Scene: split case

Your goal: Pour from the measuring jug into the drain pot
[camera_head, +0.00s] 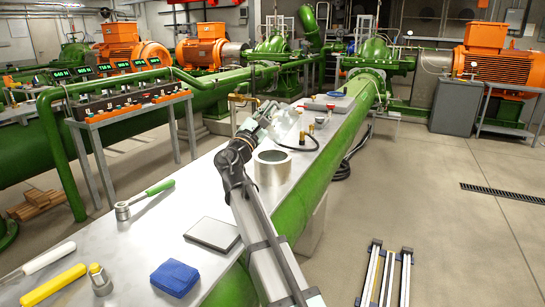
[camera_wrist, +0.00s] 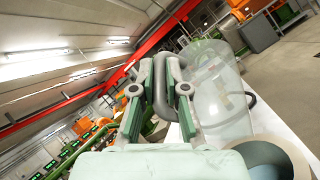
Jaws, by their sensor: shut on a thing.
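The measuring jug (camera_head: 286,125) is a clear, see-through vessel held above the steel bench, just behind and above the drain pot in the head view. In the wrist view the jug (camera_wrist: 218,95) fills the right of centre and looks tilted. My gripper (camera_head: 263,120) is shut on its grey handle; the fingers (camera_wrist: 160,88) sit either side of it. The drain pot (camera_head: 272,173) is a grey, open cylinder standing upright on the bench; its rim (camera_wrist: 292,150) shows at lower right in the wrist view. I cannot make out liquid in the jug or pot.
The bench (camera_head: 150,245) carries a green-handled ratchet (camera_head: 145,199), a grey flat box (camera_head: 212,234), a blue cloth (camera_head: 175,277) and a yellow-handled tool (camera_head: 53,285). A dark hose (camera_head: 305,146) and small brass fittings lie beyond the pot. Green pipe (camera_head: 318,165) runs along the bench's right side.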

